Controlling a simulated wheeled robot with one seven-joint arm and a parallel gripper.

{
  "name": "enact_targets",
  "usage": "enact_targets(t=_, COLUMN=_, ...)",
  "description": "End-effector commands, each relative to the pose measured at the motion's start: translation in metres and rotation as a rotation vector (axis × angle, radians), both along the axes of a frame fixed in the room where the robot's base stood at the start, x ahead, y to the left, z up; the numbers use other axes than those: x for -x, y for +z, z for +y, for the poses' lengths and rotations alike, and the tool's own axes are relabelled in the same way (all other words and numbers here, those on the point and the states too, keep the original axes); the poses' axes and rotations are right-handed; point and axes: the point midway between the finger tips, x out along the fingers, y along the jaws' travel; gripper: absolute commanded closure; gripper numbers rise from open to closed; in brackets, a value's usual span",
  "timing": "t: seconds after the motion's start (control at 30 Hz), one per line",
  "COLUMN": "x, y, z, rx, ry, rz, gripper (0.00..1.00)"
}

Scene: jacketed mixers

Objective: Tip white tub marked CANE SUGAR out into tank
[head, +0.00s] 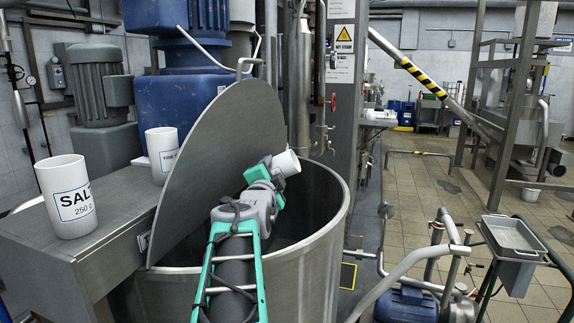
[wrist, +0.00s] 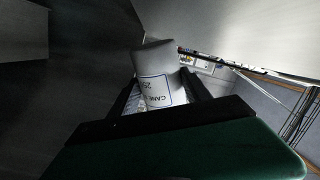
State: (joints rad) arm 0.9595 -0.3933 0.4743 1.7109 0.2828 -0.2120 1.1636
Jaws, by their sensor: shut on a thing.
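The white tub marked CANE SUGAR (head: 288,163) is in my gripper (head: 271,170), over the open mouth of the tank (head: 312,275). In the head view the tub lies well tilted, close to the raised lid, and my gripper hides part of it. In the wrist view the tub (wrist: 154,62) sits between the two fingers, with its blue-framed label (wrist: 155,91) upside down in the picture. My gripper is shut on it. I cannot see the tub's contents or any sugar falling. The tank's inside is dark.
The tank's round steel lid (head: 222,150) stands raised at the left of the mouth. A tub marked SALT (head: 67,197) and another white tub (head: 162,155) stand on the steel shelf (head: 75,255) at left. A steel tray (head: 512,236) stands at right. The tiled floor behind is mostly clear.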

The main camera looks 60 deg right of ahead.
Motion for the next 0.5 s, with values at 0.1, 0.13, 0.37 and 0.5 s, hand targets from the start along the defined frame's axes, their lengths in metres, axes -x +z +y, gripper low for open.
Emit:
enact_targets(t=0.1, x=-0.016, y=-0.004, z=0.006, rx=-0.050, ry=0.004, rz=-0.150, gripper=1.00)
enact_targets(t=0.13, x=-0.014, y=-0.010, z=0.005, rx=-0.054, ry=0.001, rz=-0.175, gripper=1.00)
enact_targets(t=0.37, x=-0.013, y=-0.011, z=0.005, rx=-0.117, ry=0.001, rz=-0.356, gripper=1.00)
enact_targets(t=0.5, x=-0.014, y=-0.010, z=0.005, rx=-0.159, ry=0.001, rz=-0.476, gripper=1.00)
